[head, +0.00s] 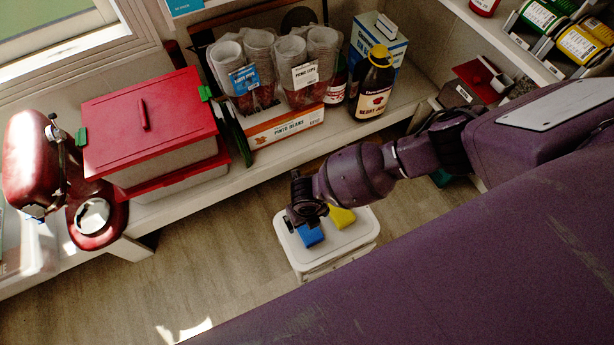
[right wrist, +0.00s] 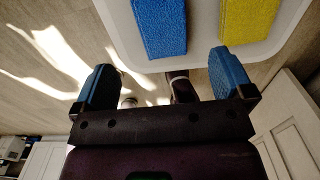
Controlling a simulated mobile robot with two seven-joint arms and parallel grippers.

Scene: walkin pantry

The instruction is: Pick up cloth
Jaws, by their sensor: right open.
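A blue folded-looking block (head: 309,236) and a yellow one (head: 341,217) lie side by side on a white lidded bin or stool (head: 345,246). I cannot tell for sure which is cloth and which is sponge. The right wrist view shows the blue block (right wrist: 160,26) and the yellow block (right wrist: 248,24) on the white top (right wrist: 202,46). My right gripper (head: 306,212) is over the bin's far left part, close to the blue block and partly covering it. In the wrist view its fingers (right wrist: 165,75) are spread with nothing between them. My left gripper is not visible.
A low shelf behind holds a red-lidded box (head: 150,120), plastic cups (head: 275,60), a dark bottle (head: 373,85) and a red stand mixer (head: 35,165). Shelves with cans (head: 575,45) stand at right. Wooden floor (head: 205,245) left of the bin is clear.

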